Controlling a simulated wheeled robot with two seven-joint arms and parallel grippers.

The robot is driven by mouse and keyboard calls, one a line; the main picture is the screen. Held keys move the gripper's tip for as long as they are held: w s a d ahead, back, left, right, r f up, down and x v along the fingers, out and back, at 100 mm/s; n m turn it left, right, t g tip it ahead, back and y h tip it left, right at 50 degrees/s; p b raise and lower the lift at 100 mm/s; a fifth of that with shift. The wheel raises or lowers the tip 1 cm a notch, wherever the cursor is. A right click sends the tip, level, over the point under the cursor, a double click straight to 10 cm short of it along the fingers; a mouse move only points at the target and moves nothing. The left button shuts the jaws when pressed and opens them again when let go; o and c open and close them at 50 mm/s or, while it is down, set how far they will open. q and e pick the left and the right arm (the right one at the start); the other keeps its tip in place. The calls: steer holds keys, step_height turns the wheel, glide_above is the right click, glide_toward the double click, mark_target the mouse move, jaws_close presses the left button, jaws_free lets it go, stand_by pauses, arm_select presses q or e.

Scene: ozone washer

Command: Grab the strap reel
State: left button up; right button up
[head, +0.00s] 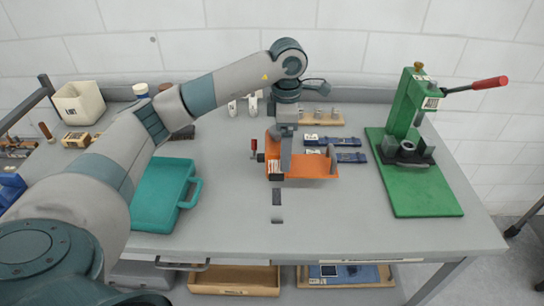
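My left arm comes in from the left and reaches over the middle of the bench. My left gripper (285,162) points down at an orange bracket-like tool (315,168) and overlaps it in the picture. Whether its fingers are open, shut or touching the tool cannot be told. No thing shows clearly as a strap reel; I cannot tell if the orange tool is it. A small red-topped handle (254,145) stands at the tool's left side. My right gripper is out of view.
A green press (405,110) with a red-tipped lever stands at the right. A teal case (160,195) lies left of centre. Blue tools (352,157) lie right of the orange tool. A cream bin (78,105) stands back left. The front right bench top (350,220) is clear.

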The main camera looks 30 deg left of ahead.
arm_select(q)
steer(key=d+r, duration=0.1)
steer(key=d+r+b, duration=0.1)
steer(key=d, duration=0.1)
steer(key=w+d, duration=0.1)
steer(key=d, duration=0.1)
steer(key=shift+r+b, duration=0.3)
steer(key=shift+r, duration=0.1)
steer(key=d+r, duration=0.1)
steer(key=d, duration=0.1)
steer(key=shift+w+d+r, duration=0.15)
steer(key=shift+d+r, duration=0.2)
steer(key=shift+r, duration=0.05)
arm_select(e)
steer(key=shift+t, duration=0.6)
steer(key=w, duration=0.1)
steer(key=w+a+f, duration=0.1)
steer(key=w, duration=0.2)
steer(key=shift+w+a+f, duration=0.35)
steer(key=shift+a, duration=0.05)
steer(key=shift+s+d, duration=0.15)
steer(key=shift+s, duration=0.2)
